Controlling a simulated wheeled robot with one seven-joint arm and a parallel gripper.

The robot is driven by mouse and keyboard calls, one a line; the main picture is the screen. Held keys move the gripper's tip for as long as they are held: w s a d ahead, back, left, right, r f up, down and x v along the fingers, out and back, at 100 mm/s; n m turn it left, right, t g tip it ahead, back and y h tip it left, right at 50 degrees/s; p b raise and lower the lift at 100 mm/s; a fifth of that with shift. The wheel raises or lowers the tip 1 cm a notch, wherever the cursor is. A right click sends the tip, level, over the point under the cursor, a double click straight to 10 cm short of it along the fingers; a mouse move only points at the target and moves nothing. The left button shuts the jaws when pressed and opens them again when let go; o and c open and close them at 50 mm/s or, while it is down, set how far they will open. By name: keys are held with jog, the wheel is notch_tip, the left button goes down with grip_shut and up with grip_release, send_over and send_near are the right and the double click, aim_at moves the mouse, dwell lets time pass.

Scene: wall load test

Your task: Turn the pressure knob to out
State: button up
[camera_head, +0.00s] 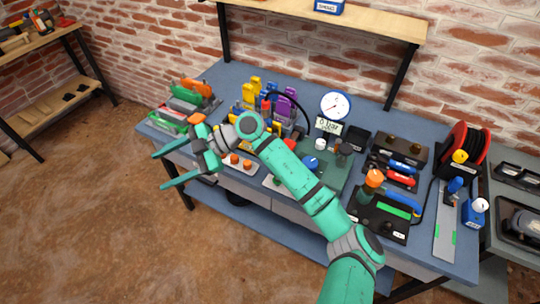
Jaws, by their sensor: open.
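A round white pressure gauge (335,105) with a blue rim stands near the back of the blue bench, with a "0 bar" display (328,125) below it. Under it is a green unit (341,172) with a blue knob (310,162) and a small white knob (320,144). I cannot tell for sure which is the pressure knob, and their settings are too small to read. My arm passes in front and hides part of the unit. My gripper (158,170) is open and empty, left of the bench's front edge, well away from the knobs.
On the blue bench (232,72), coloured clamps (198,92) and yellow and purple parts (285,100) stand left. An orange-topped tool (375,178), red and blue handled tools and a red cable reel (462,148) stand right. A shelf (345,18) overhangs the back. Floor space at left is free.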

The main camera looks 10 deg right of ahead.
jog(key=w+d+f+m+t+h, duration=0.15)
jog(key=w+d+f+h, duration=0.25)
jog(key=d, duration=0.4)
jog(key=m+h, duration=0.8)
jog(key=h, duration=0.2)
send_near(310, 162)
jog(key=shift+n+t, duration=0.25)
jog(key=shift+t, duration=0.2)
jog(key=f, duration=0.8)
jog(key=shift+s+f, duration=0.2)
jog(key=shift+s, duration=0.2)
jog(key=shift+d, duration=0.1)
jog(key=c, duration=1.1)
